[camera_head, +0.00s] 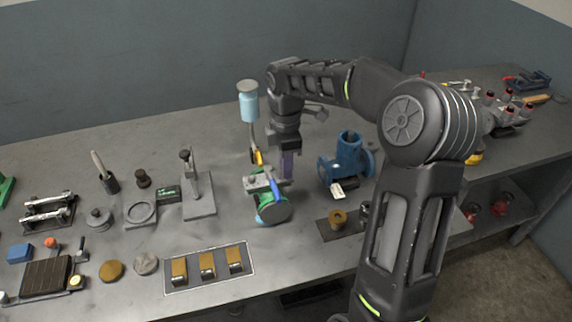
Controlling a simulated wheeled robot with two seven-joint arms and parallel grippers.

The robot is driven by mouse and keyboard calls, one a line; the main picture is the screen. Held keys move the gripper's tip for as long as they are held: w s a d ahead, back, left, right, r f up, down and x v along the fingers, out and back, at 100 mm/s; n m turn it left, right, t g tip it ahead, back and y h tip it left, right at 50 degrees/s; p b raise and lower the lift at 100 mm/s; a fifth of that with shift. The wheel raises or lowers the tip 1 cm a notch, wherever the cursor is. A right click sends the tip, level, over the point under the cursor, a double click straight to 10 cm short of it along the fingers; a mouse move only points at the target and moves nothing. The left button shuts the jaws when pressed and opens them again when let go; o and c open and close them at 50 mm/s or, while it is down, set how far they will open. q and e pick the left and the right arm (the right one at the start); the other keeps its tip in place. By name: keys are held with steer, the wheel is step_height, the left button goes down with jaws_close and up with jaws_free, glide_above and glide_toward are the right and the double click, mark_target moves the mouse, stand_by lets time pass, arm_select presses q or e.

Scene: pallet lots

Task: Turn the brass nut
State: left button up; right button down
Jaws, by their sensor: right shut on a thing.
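The brass nut (338,217) sits on a dark flat plate (326,231) near the front of the bench, right of centre. My right gripper (287,164) points down at mid-bench, behind and to the left of the nut and apart from it. My right forearm hides the right end of the plate. My left gripper is not in view.
A blue pipe fitting (349,160) stands behind the nut. A tray with several brass blocks (208,266) lies at the front. Stands, discs and small tools crowd the left; more tools lie far right. The back-left bench strip is clear.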

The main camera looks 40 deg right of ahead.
steer(key=shift+m, duration=0.4)
steer(key=m, duration=0.5)
steer(key=shift+b, duration=0.4)
steer(key=m, duration=0.6)
steer(key=shift+s+a, duration=0.1)
steer(key=shift+a, duration=0.05)
steer(key=c, duration=1.4)
jaws_free()
steer(key=shift+r, duration=0.15)
step_height(320, 180, up, 8)
steer(key=shift+f+b, duration=0.2)
steer(key=shift+b, duration=0.2)
